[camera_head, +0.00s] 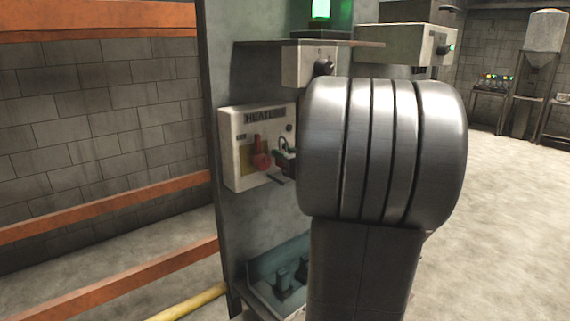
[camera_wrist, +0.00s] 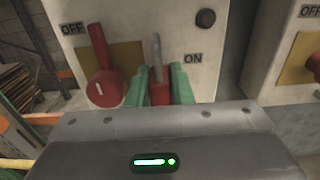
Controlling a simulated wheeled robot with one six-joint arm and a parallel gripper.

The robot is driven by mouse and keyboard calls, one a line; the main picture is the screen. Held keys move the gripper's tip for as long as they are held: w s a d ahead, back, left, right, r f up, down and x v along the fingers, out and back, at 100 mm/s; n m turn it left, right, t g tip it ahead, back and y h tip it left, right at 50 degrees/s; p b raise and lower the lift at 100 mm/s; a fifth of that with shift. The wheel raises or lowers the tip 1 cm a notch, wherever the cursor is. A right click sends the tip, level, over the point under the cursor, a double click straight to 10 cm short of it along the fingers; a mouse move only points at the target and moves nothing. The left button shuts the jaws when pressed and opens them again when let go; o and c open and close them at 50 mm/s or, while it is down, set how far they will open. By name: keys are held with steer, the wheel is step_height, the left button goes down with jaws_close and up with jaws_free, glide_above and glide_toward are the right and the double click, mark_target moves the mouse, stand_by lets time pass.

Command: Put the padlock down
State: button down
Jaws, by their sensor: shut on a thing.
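The padlock (camera_wrist: 160,94) has a red body and a grey shackle pointing up in the wrist view. My gripper (camera_wrist: 158,80) is shut on it, with a green finger on each side of the body. They are in front of the white switch box (camera_wrist: 207,70), between its OFF and ON labels. The box's red lever (camera_wrist: 103,75) stands just left of my gripper. In the head view my gripper (camera_head: 284,160) shows beside the box (camera_head: 238,165), partly behind my arm. The padlock cannot be made out clearly there.
A teal tray (camera_head: 262,262) with dark upright pieces sits low on the grey panel (camera_head: 235,85). A second white box (camera_wrist: 290,80) is to the right in the wrist view. Orange rails (camera_head: 110,205) run along the left. Open floor (camera_head: 510,200) lies right.

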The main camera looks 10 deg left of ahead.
steer(key=shift+f, duration=0.9)
steer(key=shift+w+a+f, duration=0.1)
steer(key=shift+w+f, duration=0.1)
steer(key=shift+f, duration=0.3)
steer(key=shift+f, duration=0.2)
steer(key=c, duration=1.3)
jaws_free()
steer(key=shift+r, duration=0.1)
